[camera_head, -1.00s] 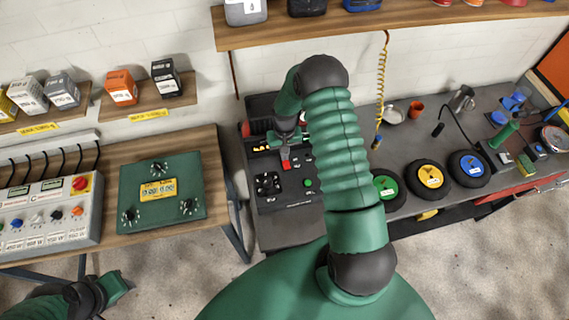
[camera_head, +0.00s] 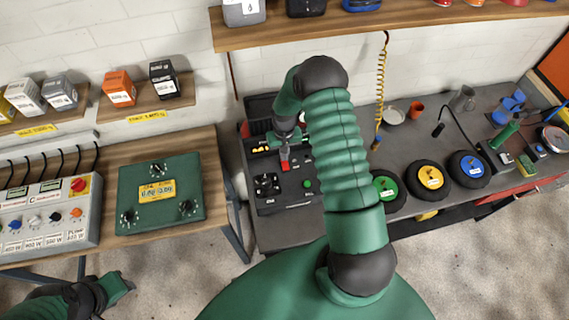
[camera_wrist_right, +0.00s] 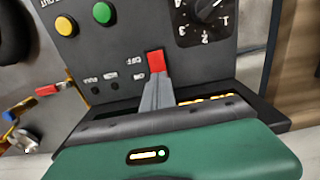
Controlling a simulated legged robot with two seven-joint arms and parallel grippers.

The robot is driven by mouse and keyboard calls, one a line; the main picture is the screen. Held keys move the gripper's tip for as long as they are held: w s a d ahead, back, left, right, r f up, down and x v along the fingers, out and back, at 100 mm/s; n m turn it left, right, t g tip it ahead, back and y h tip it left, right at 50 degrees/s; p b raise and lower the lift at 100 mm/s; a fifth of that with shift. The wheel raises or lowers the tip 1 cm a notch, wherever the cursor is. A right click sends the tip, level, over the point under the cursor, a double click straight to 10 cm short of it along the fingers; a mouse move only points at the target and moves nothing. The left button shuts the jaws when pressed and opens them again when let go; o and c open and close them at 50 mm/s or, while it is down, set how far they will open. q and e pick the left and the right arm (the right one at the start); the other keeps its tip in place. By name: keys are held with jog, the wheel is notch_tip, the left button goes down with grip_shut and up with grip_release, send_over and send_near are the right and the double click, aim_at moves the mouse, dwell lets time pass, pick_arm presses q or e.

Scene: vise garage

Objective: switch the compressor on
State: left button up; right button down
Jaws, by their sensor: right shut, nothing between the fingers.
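A dark machine panel (camera_head: 297,196) stands at the left end of the grey bench; I take it for the compressor. It carries a red switch (camera_head: 285,166), which also shows in the right wrist view (camera_wrist_right: 156,62) beside OFF and ON labels. My right gripper (camera_head: 284,154) is shut and empty, reaching down to the switch. In the right wrist view its fingertips (camera_wrist_right: 156,82) are right at the red piece, apparently touching it, and hide part of its slot. My left gripper (camera_head: 120,283) is low at the left, away from the panel; its jaws are unclear.
The panel also has a black dial (camera_wrist_right: 204,14), a green button (camera_wrist_right: 103,13) and a yellow button (camera_wrist_right: 65,25). A green box (camera_head: 160,205) with knobs stands on the wooden table at left. Round coloured discs (camera_head: 430,176) stand at the bench front. A shelf (camera_head: 400,27) runs above.

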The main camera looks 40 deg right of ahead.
jog(key=shift+d, duration=0.2)
jog(key=shift+a, duration=0.2)
jog(key=shift+d+f+b, duration=0.1)
jog(key=shift+f+b, duration=0.25)
jog(key=shift+f, duration=0.05)
jog(key=shift+f+b, duration=0.3)
jog(key=shift+f, duration=0.1)
dwell(0.5)
notch_tip(320, 180, up, 7)
jog(key=p, duration=0.5)
dwell(0.6)
